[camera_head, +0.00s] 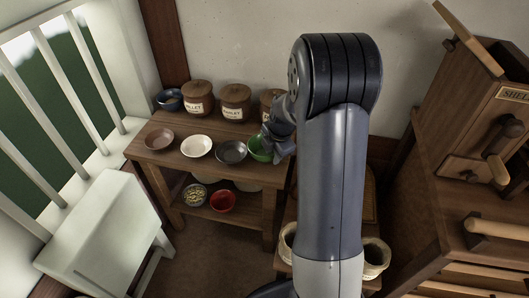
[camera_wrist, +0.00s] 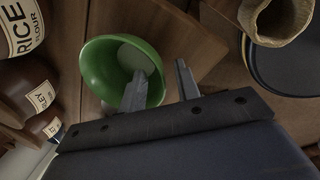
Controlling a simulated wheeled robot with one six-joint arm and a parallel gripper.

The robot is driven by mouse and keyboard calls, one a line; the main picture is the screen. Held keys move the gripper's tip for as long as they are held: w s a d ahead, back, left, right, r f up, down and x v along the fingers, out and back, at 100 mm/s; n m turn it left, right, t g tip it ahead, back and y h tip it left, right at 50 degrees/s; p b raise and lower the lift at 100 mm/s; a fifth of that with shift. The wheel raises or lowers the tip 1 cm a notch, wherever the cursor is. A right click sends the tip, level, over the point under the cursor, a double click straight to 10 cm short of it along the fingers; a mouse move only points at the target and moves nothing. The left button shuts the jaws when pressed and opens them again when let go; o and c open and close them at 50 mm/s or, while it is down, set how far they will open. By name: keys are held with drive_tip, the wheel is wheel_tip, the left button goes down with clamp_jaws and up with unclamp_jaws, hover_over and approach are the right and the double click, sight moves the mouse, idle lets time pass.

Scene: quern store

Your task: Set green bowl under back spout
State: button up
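The green bowl (camera_head: 256,151) stands at the right end of the wooden bench's top, partly hidden by my arm in the head view. In the wrist view the green bowl (camera_wrist: 97,66) is seen from the rim side. My gripper (camera_wrist: 161,70) is open at its right rim: one finger reaches over the bowl's inside, the other is outside with a gap. In the head view my gripper (camera_head: 271,146) is right beside the bowl. A wooden mill (camera_head: 485,150) labelled "SHELL..." stands at right; I cannot make out the back spout.
A mauve bowl (camera_head: 159,138), white bowl (camera_head: 196,146) and grey bowl (camera_head: 232,152) line the bench (camera_head: 180,160). Labelled jars (camera_head: 198,98) stand behind. A red bowl (camera_head: 222,201) and a filled bowl (camera_head: 195,195) are on the lower shelf. A sack (camera_head: 375,258) stands at lower right.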

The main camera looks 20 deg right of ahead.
drive_tip(key=shift+x, duration=0.9)
clamp_jaws()
